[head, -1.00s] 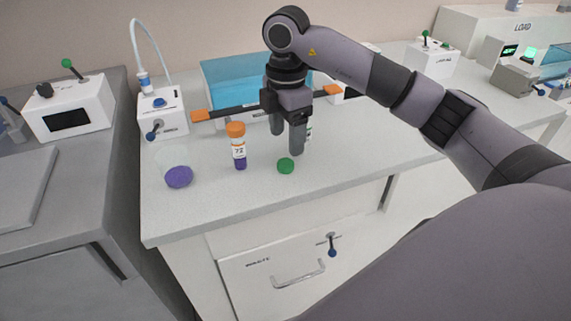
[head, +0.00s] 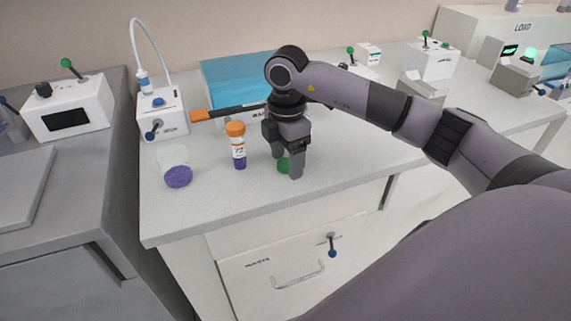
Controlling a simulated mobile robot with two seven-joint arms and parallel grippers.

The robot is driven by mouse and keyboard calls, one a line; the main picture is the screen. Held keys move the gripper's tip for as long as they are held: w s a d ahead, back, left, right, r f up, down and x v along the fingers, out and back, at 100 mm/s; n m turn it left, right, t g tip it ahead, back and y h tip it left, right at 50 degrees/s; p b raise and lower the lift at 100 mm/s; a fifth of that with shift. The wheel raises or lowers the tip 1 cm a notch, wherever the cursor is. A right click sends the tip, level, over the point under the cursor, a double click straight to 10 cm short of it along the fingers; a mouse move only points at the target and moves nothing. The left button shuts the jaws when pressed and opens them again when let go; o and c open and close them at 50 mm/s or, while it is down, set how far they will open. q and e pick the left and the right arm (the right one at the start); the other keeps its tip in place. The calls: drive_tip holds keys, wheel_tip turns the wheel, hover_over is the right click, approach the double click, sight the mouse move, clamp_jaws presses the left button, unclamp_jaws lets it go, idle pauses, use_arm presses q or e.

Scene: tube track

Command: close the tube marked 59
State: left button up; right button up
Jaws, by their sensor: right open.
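My right gripper (head: 288,166) is open, pointing down at the table, its fingers around or just above a small green cap (head: 283,165). The near finger partly hides the cap, and I cannot tell whether the fingers touch it. A tube with an orange cap (head: 237,145), its label reading 72, stands upright left of the gripper. I can read no label 59; a tube behind the gripper may be hidden by it. My left gripper is not in view.
A purple round piece (head: 178,176) with a faint clear shape above it is at the left. A white device with a hose (head: 163,118), a dark bar with an orange end (head: 200,116) and a blue container (head: 232,80) stand behind.

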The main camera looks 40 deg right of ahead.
sight(287, 162)
drive_tip(key=c, duration=1.1)
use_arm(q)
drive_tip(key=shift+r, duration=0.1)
use_arm(e)
drive_tip(key=shift+r, duration=0.1)
use_arm(q)
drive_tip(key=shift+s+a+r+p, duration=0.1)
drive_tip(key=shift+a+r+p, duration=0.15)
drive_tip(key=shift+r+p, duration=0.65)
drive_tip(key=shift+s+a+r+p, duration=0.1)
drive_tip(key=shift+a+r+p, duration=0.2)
drive_tip(key=shift+p, duration=0.95)
use_arm(e)
drive_tip(key=shift+r, duration=9.95)
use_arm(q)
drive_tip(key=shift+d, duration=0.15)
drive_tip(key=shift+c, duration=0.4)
